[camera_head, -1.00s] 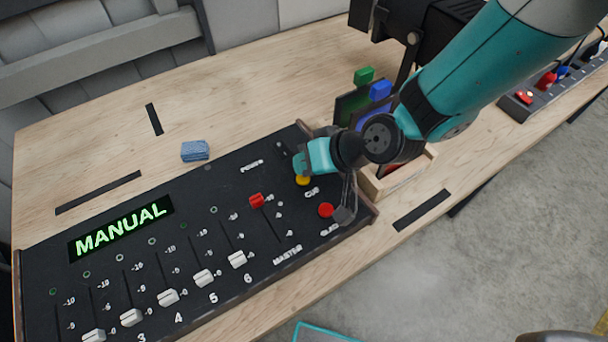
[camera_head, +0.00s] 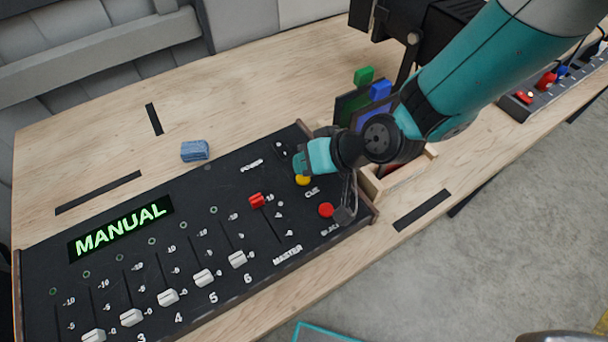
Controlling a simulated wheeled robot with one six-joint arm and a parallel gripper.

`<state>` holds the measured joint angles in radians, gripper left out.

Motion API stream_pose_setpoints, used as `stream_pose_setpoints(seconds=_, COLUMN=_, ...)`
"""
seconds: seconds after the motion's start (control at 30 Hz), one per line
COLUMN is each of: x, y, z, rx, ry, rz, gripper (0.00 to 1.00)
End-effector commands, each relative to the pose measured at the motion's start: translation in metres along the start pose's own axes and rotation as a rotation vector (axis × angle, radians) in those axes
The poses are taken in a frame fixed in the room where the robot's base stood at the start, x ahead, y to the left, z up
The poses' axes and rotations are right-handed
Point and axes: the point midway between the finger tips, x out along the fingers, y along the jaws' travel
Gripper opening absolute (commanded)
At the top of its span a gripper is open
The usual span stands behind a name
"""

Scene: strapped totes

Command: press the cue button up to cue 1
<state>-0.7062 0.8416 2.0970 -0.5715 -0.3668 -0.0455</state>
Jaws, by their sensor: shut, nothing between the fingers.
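The black control desk (camera_head: 190,225) lies on the wooden table with a green lit display (camera_head: 122,228) that reads MANUAL. A red button (camera_head: 326,210) sits nearer the front edge, beside a partly hidden label. My gripper (camera_head: 344,215) points down at the desk's right end, just right of the red button; its fingers are together and hold nothing. Whether the fingertips touch the desk, I cannot tell.
A red master fader (camera_head: 257,200) and several white faders (camera_head: 203,278) stand up from the desk. A blue folded cloth (camera_head: 195,150) lies behind it. A wooden box (camera_head: 371,187) with coloured gel frames stands right behind my wrist. A black lamp (camera_head: 440,35) stands at the back.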

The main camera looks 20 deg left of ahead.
Motion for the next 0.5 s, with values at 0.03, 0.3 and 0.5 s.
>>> stream_pose_setpoints(seconds=0.03, x=0.0014, y=0.0011, z=0.0009, rx=0.000, ry=0.000, rz=0.000, gripper=0.00)
stream_pose_setpoints(seconds=0.3, x=0.0063, y=0.0050, z=0.0039, rx=0.000, ry=0.000, rz=0.000, gripper=0.00)
stream_pose_setpoints(seconds=0.5, x=0.0056, y=0.0045, z=0.0035, rx=0.000, ry=0.000, rz=0.000, gripper=0.00)
